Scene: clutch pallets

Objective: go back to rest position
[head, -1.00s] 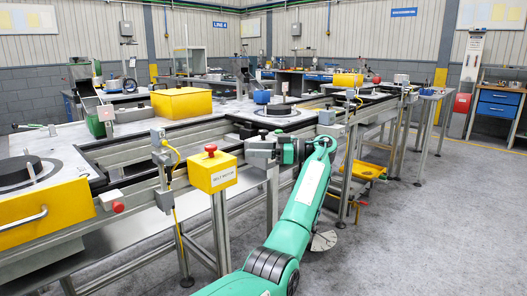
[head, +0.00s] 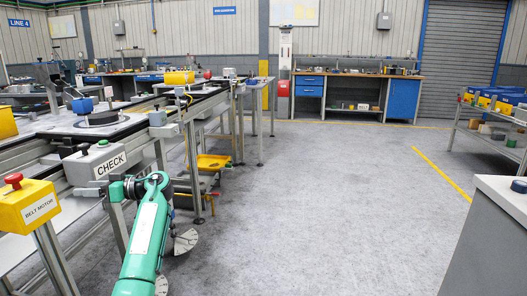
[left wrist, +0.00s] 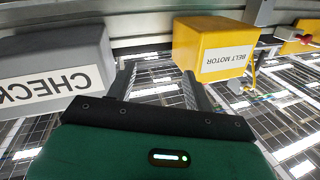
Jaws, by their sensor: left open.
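My left arm is green and comes in at the lower left of the head view. Its gripper (head: 92,190) is beside the front of the grey CHECK box (head: 98,163), close to the conveyor's edge. I cannot tell from these views whether it touches the box. In the left wrist view the two dark fingers (left wrist: 158,88) stand apart with nothing between them. The CHECK box (left wrist: 55,70) is on the left there, and the yellow BELT MOTOR box (left wrist: 212,46) is just beyond the fingers on the right. My right gripper is not in view.
The yellow BELT MOTOR box with a red button (head: 25,205) stands on a post at the left. The conveyor (head: 105,122) runs along the left. A yellow step (head: 213,162) is under it. The grey floor (head: 330,210) is open. A grey cabinet (head: 490,240) stands at the lower right.

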